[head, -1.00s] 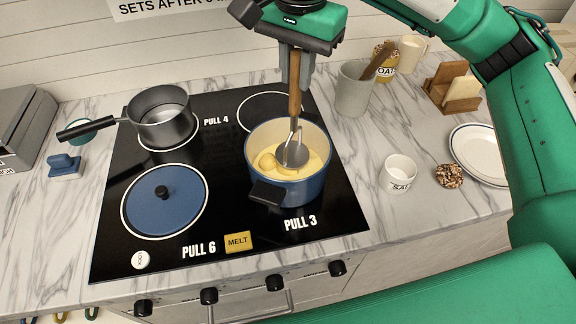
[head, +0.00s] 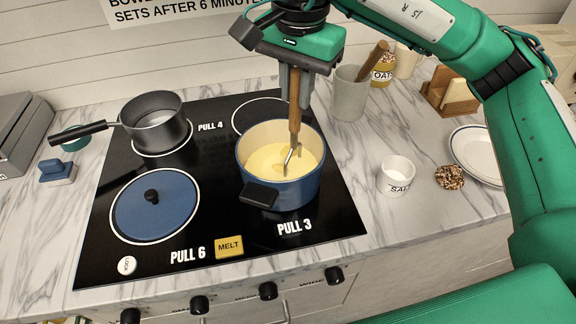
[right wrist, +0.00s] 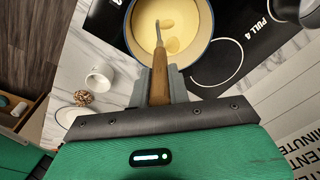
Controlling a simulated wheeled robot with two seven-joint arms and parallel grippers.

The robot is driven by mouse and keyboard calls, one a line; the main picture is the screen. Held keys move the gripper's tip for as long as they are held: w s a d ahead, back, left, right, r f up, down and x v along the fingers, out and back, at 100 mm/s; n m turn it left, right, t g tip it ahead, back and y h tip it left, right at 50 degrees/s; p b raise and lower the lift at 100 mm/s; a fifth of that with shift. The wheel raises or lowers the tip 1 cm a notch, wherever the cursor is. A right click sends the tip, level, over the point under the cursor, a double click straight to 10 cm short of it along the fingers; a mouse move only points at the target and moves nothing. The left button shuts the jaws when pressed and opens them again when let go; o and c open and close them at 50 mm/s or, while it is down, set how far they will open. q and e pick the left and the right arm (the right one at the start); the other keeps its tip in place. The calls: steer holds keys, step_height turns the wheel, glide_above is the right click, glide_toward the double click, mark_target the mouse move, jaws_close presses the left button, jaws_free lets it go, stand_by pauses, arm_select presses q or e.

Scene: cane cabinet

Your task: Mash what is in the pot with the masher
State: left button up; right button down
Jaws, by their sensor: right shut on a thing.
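The blue pot (head: 312,185) stands on the right front burner of the hob, with a cream inside. It holds a pale yellow mash (head: 268,158); in the right wrist view a few rounded lumps show in the mash (right wrist: 181,48). The masher (head: 294,112) has a wooden handle and a metal head. My right gripper (head: 294,82) is shut on the wooden handle above the pot. The masher stands nearly upright, its head partly sunk in the mash and partly hidden. In the right wrist view the handle (right wrist: 159,75) sits between the fingers. My left gripper is not in view.
A grey saucepan (head: 157,125) stands on the left back burner. A blue lid (head: 155,207) lies on the left front burner. A salt cup (head: 396,175), a seeded round (head: 449,177) and a utensil crock (head: 349,95) stand right of the hob.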

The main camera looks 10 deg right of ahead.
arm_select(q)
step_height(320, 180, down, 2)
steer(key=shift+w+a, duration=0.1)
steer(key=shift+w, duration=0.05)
arm_select(e)
steer(key=shift+f, duration=0.7)
steer(key=shift+a+r, duration=0.2)
steer(key=shift+r, duration=0.05)
arm_select(q)
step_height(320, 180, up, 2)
steer(key=p, duration=0.3)
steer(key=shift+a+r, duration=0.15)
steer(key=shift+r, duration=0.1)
arm_select(e)
steer(key=a+r, duration=0.3)
steer(key=a, duration=0.1)
steer(key=shift+r, duration=0.3)
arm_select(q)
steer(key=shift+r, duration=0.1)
